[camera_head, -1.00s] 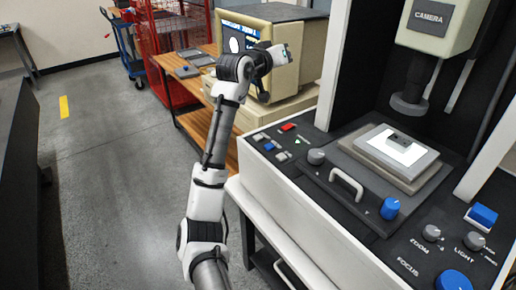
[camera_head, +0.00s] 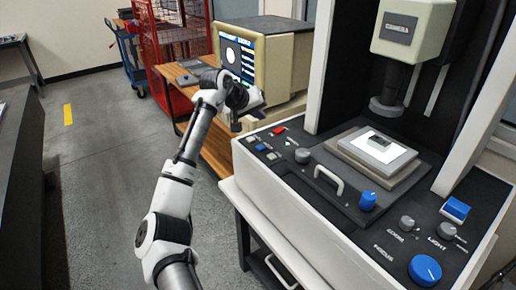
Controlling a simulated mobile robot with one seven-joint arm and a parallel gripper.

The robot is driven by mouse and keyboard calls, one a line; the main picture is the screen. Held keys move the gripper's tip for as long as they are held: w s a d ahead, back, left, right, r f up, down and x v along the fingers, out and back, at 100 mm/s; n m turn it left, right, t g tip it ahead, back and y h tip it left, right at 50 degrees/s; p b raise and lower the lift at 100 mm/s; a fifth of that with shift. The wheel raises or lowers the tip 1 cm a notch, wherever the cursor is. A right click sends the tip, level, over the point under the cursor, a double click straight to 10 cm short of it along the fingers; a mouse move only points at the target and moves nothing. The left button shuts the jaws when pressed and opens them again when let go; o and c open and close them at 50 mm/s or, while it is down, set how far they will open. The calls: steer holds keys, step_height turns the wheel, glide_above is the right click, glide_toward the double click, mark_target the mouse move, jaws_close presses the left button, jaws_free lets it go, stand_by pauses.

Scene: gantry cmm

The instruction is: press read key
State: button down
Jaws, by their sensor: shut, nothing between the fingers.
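The machine's dark control panel (camera_head: 325,195) has a cluster of small keys at its left corner. I see a red key (camera_head: 279,131), a blue key (camera_head: 263,147), a grey-white key (camera_head: 251,139) and another pale key (camera_head: 273,156). Their labels are too small to read, so I cannot tell which is the read key. My gripper (camera_head: 236,126) points down, just left of and above this cluster, apart from the keys as far as I can tell. It is shut and empty. Its fingertips are small and partly blend with the background.
A beige monitor (camera_head: 285,50) stands behind my gripper on a wooden bench. A grey knob (camera_head: 302,156), a white handle (camera_head: 328,180) and blue knobs (camera_head: 425,268) rise from the panel. A lit stage (camera_head: 378,148) sits under the camera head (camera_head: 405,28).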

steer(key=shift+f, duration=0.1)
steer(key=b, duration=0.6)
glide_above(259, 148)
step_height(259, 148, down, 6)
steer(key=shift+s+a+f, duration=0.1)
steer(key=shift+s+f, duration=0.05)
steer(key=shift+f, duration=1.15)
stand_by(0.8)
steer(key=shift+f, duration=0.4)
steer(key=shift+f, duration=0.4)
stand_by(0.5)
steer(key=shift+r+p, duration=0.8)
steer(key=shift+p, duration=0.2)
